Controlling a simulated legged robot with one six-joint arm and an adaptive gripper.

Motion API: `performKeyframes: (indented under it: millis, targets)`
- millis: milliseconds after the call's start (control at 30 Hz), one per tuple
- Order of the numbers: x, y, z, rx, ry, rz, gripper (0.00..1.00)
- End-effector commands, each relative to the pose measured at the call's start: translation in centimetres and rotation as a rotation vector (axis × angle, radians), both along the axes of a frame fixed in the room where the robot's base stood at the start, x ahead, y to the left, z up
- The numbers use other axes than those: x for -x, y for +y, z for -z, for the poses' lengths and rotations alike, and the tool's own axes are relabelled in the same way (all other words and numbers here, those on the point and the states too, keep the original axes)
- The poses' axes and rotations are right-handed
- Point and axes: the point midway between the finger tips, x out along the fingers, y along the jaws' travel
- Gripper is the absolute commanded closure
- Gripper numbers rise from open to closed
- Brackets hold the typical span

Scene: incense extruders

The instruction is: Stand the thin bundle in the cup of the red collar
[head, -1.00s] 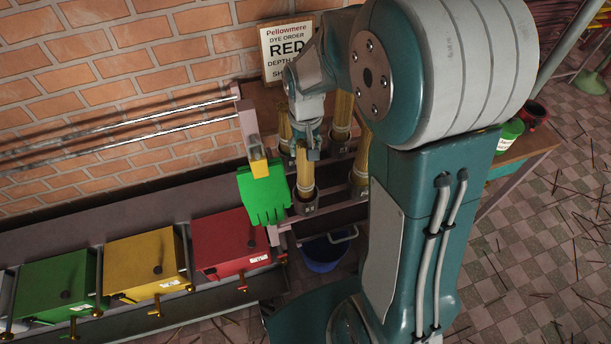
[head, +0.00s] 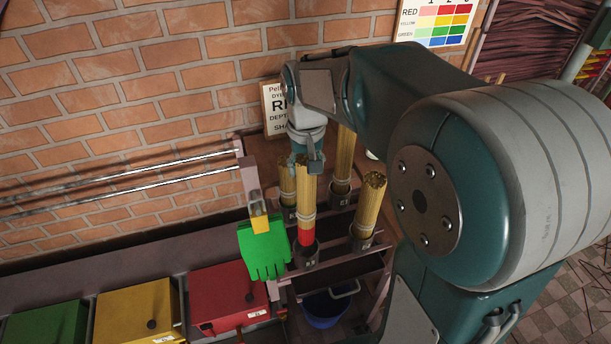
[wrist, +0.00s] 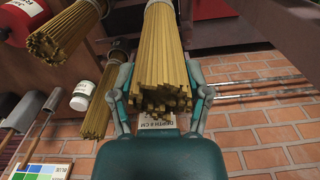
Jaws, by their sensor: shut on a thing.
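My gripper (head: 314,163) is shut on a straw-coloured stick bundle (head: 307,190), near its top. The held bundle is upright, with a pale tie and a red lower end. Its foot is at the mouth of the front dark cup (head: 305,257); I cannot tell how far inside it is. In the wrist view both fingers flank this bundle (wrist: 163,50). Three other bundles stand in dark cups: a slimmer one behind left (head: 286,180), one at the back (head: 344,165) and one at right (head: 369,203). No separate red collar is clear.
A green glove (head: 263,250) hangs just left of the cups. Red (head: 228,297), yellow (head: 135,318) and green (head: 45,325) boxes line the lower left. A blue bucket (head: 326,308) sits below the rack. Metal rails (head: 120,185) run along the brick wall.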

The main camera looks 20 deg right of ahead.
Motion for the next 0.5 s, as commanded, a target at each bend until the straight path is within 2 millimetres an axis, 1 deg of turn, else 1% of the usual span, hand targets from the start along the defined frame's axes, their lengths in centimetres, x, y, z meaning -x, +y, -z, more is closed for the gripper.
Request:
performKeyframes:
  millis: [500]
  targets:
    - [0.0,0.0,-3.6,0.000,-0.003,0.000,0.99]
